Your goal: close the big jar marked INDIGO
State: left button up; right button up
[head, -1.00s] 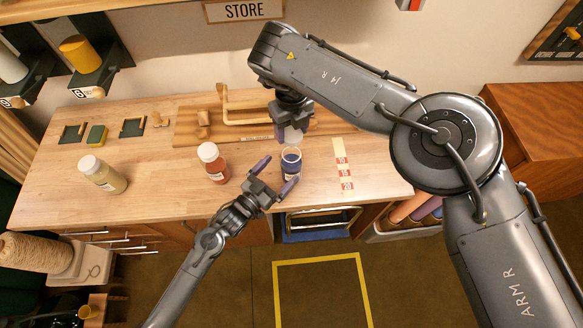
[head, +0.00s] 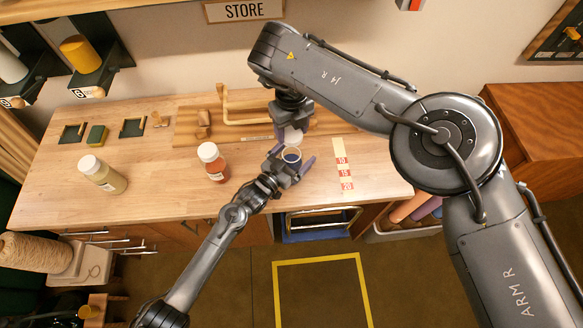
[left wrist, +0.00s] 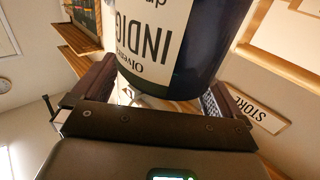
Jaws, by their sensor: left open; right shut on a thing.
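The big jar (head: 291,155) stands uncovered near the table's front edge in the head view, with dark blue pigment at its mouth. In the left wrist view the jar (left wrist: 213,55) shows a cream label reading INDIGO, partly cut off. My left gripper (head: 290,162) is open, its fingers on either side of the jar; I cannot tell whether they touch it. My right gripper (head: 292,120) is shut on a white lid (head: 293,136), held just behind and above the jar's mouth. The right fingertips are partly hidden by the arm.
A red-brown jar (head: 213,162) with a white lid stands left of the big jar, and a pale yellow jar (head: 103,175) farther left. A wooden rack (head: 235,105) lies behind. A numbered strip (head: 344,170) lies to the right. The table between the two lidded jars is clear.

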pick_arm(q)
jog(key=c, duration=1.4)
pick_arm(e)
jog(key=shift+f, duration=2.45)
jog(key=shift+f, duration=0.9)
jog(key=shift+f, duration=0.55)
